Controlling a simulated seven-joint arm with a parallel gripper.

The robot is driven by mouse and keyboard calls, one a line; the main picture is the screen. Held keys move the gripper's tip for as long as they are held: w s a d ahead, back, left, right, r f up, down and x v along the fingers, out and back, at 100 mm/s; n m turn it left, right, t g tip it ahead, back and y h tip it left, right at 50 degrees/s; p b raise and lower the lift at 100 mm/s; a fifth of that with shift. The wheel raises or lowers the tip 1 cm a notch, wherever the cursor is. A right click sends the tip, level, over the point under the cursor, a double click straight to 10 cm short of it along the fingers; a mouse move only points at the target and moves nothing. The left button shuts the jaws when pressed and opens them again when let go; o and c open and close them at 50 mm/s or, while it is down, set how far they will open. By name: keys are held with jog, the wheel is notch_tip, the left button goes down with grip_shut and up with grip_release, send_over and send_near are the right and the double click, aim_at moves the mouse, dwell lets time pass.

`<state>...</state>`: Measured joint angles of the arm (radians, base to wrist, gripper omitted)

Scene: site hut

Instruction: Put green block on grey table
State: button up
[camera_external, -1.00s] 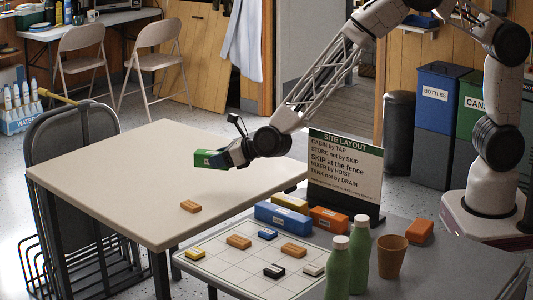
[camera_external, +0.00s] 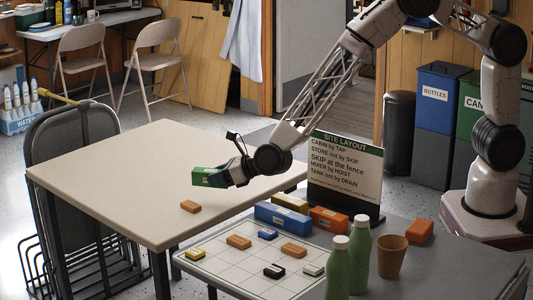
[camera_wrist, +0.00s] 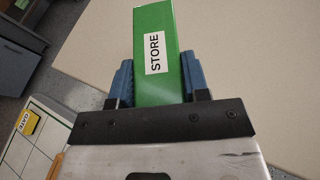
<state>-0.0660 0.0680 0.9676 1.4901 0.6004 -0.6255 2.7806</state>
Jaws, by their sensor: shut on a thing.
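The green block (camera_external: 203,178) is in my gripper (camera_external: 226,177), held above the cream-topped table (camera_external: 110,185). In the wrist view the green block (camera_wrist: 152,88) carries a white STORE label, and the blue fingers of my gripper (camera_wrist: 155,88) close on its two sides. The grey table (camera_external: 430,270) is at the front right, with a white grid board (camera_external: 215,262) on its left part.
On the board lie several small blocks, with blue, yellow and orange blocks behind it. Two green bottles (camera_external: 338,268), a brown cup (camera_external: 391,257) and an orange block (camera_external: 419,231) stand on the grey table. A SITE LAYOUT sign (camera_external: 345,170) rises at its back. A small orange block (camera_external: 190,206) lies on the cream table.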

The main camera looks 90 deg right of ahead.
jog(key=s+a+r, duration=0.1)
jog(key=s+a, duration=0.1)
jog(key=a, duration=0.6)
jog(key=s+a+r, duration=0.1)
jog(key=s+a, duration=0.1)
jog(key=a, duration=0.6)
jog(key=r+m+h, duration=0.1)
send_over(270, 261)
jog(key=shift+r, duration=0.15)
jog(key=shift+f, duration=3.15)
jog(key=shift+f, duration=1.85)
jog(key=shift+d+f, duration=0.1)
jog(key=shift+f, duration=0.05)
jog(key=o, duration=1)
